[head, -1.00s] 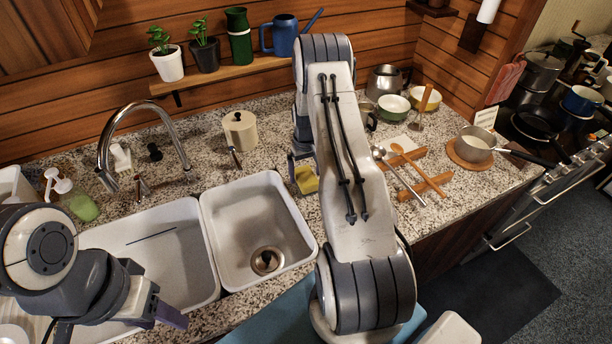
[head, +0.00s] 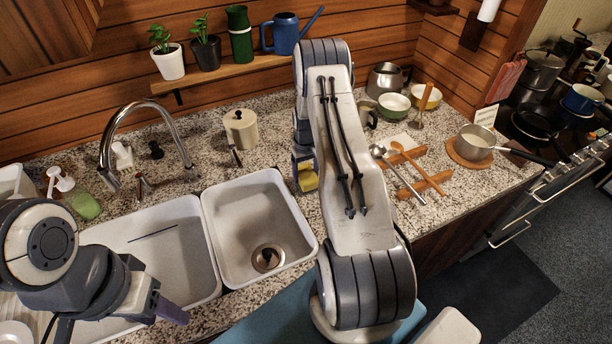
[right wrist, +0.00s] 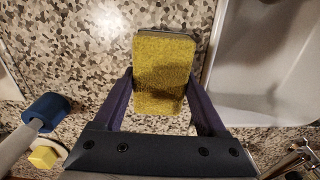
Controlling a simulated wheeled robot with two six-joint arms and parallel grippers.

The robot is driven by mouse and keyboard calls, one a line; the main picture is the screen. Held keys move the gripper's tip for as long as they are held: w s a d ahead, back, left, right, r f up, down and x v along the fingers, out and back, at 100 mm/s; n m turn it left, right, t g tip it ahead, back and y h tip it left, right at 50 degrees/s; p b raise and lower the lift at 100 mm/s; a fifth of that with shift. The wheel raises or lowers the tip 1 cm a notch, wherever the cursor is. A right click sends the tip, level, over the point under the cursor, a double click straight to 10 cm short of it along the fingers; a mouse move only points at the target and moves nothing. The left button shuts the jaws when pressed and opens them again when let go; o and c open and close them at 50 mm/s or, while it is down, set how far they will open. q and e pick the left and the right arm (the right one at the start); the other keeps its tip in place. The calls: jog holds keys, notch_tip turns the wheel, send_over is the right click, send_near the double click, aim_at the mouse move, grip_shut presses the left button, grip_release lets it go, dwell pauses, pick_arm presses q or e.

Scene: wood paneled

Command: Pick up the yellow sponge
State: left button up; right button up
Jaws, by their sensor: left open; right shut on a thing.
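The yellow sponge (right wrist: 165,72) sits between the two purple fingers of my right gripper (right wrist: 162,88) in the right wrist view. Both fingers touch its sides, and the gripper is shut on it. A darker layer shows along its top edge. In the head view the sponge (head: 309,182) is partly hidden by my right gripper (head: 302,163), just right of the small sink basin. I cannot tell whether it touches the counter. My left gripper (head: 172,312) is open and empty over the front of the left basin, only partly visible.
The small basin (head: 230,215) lies left of the sponge. A cream canister (head: 240,129) stands behind that basin. Ladles on a wooden rest (head: 432,183), bowls (head: 393,104) and a saucepan (head: 477,141) are to the right. A blue-ended object (right wrist: 46,110) is at left in the wrist view.

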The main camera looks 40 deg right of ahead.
aim_at(307, 173)
jog(key=shift+r+b, duration=0.45)
jog(key=shift+r, duration=0.15)
jog(key=r+b, duration=0.2)
jog(key=r, duration=0.1)
jog(key=shift+s, duration=0.35)
jog(key=s+r+b, duration=0.3)
jog(key=s+r, duration=0.3)
jog(key=s, duration=0.5)
jog(key=shift+r+b, duration=0.3)
jog(key=shift+b, duration=0.05)
